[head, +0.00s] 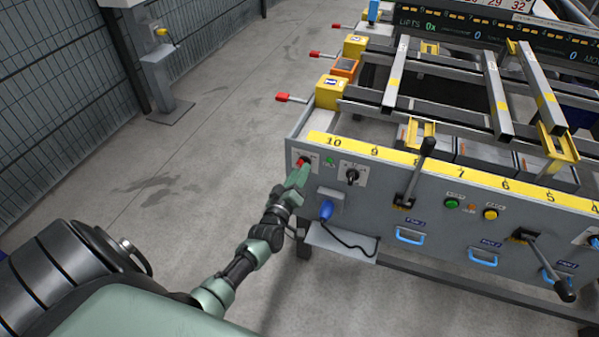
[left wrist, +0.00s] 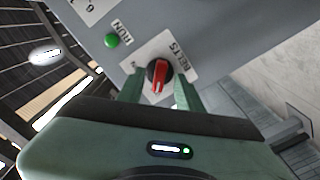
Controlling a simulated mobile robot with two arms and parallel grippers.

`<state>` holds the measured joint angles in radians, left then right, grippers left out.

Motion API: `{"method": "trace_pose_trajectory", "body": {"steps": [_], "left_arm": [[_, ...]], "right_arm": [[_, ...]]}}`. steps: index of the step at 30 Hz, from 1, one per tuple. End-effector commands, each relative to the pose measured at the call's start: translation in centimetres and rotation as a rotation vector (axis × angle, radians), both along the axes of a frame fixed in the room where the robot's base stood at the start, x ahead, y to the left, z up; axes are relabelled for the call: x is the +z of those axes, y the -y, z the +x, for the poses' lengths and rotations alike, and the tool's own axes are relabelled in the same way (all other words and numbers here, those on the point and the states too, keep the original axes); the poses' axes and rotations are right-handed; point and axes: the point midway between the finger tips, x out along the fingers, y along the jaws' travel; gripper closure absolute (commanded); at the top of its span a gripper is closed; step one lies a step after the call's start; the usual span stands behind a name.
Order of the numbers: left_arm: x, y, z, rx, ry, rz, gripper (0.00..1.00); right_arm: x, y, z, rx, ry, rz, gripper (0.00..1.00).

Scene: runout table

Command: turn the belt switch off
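The belt switch (left wrist: 159,74) is a red-handled rotary knob with a black base on a white plate marked BELTS in the left wrist view. In the head view its red knob (head: 303,162) sits at the left end of the grey front panel. My left gripper (head: 298,180) is right at it. In the left wrist view the green fingers of the left gripper (left wrist: 157,88) stand apart, one on each side of the knob, with small gaps visible. Part of the plate's lettering is hidden by the fingers. My right gripper is in neither view.
A green RUN lamp (left wrist: 112,40) is beside the switch plate. Right of it on the panel are a black rotary switch (head: 352,176), a blue plug (head: 326,209) with a cable and a black lever (head: 412,176).

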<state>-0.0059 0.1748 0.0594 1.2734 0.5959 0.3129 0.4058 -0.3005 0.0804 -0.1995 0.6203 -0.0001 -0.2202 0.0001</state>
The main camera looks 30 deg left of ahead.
Motion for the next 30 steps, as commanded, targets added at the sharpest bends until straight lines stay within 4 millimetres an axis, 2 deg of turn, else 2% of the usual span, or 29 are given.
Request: {"method": "trace_pose_trajectory", "body": {"steps": [6,12,17,30], "left_arm": [[-0.1,0.9,-3.8,0.0,-0.004,-0.002,0.65],[-0.1,1.5,-6.3,0.0,-0.001,-0.001,0.65],[0.0,1.6,-6.9,0.001,0.0,-0.001,0.65],[0.0,1.7,-6.9,0.0,-0.001,-0.001,0.65]], "right_arm": [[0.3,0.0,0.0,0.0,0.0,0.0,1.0],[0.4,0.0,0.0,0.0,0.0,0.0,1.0],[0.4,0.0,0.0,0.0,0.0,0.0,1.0],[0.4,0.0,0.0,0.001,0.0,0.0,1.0]]}}
